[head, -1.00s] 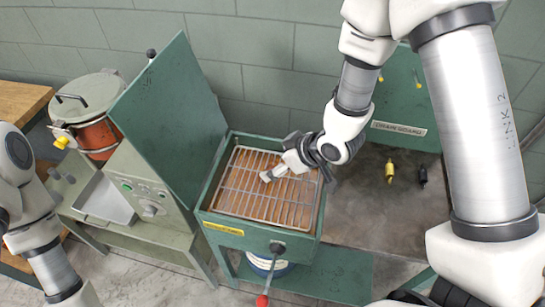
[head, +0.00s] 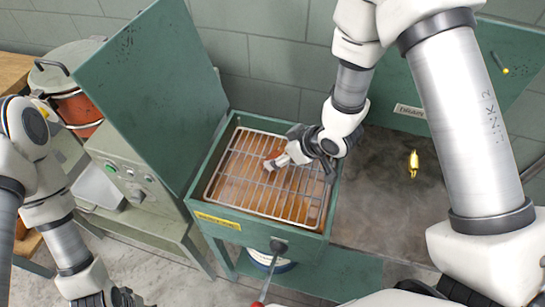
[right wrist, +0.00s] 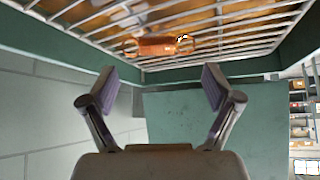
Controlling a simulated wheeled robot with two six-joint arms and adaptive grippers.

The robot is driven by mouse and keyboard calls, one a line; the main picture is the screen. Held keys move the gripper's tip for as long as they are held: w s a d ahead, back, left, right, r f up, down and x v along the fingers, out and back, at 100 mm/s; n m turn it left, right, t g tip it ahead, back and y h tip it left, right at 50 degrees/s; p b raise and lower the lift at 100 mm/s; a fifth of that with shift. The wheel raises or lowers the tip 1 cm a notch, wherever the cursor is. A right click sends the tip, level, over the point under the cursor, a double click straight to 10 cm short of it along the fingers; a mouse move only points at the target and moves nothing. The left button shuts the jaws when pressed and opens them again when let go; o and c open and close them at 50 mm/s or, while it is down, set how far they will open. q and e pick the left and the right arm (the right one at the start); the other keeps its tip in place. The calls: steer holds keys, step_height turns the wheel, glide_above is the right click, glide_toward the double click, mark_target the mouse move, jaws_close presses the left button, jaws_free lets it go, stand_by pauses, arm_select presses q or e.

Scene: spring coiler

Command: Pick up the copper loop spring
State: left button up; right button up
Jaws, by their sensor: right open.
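A copper loop spring (right wrist: 157,45), an orange coil with a loop at its end, lies on the wire rack in the right wrist view, ahead of the open finger pads and apart from them. In the head view a small orange patch beside my right fingers may be it; the fingers partly cover that spot. My right gripper (right wrist: 160,90) is open with nothing between its fingers. In the head view my right gripper (head: 274,163) is low over the rack. My left gripper (head: 122,298) shows only partly at the bottom edge; its fingers are not clear.
The wire rack (head: 238,186) sits inside a green walled box (head: 324,220) with its lid (head: 150,95) raised on the left. A red-tipped lever (head: 268,275) sticks out in front. A yellow piece (head: 413,165) lies on the grey surface at right.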

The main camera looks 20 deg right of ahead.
mark_target(273, 155)
steer(key=x, duration=0.4)
steer(key=shift+w+f+p, duration=0.2)
steer(key=shift+w+p, duration=0.05)
steer(key=shift+p, duration=0.1)
steer(key=shift+s+r, duration=0.1)
steer(key=c, duration=1.5)
steer(key=shift+o, duration=0.2)
steer(key=shift+s, duration=0.1)
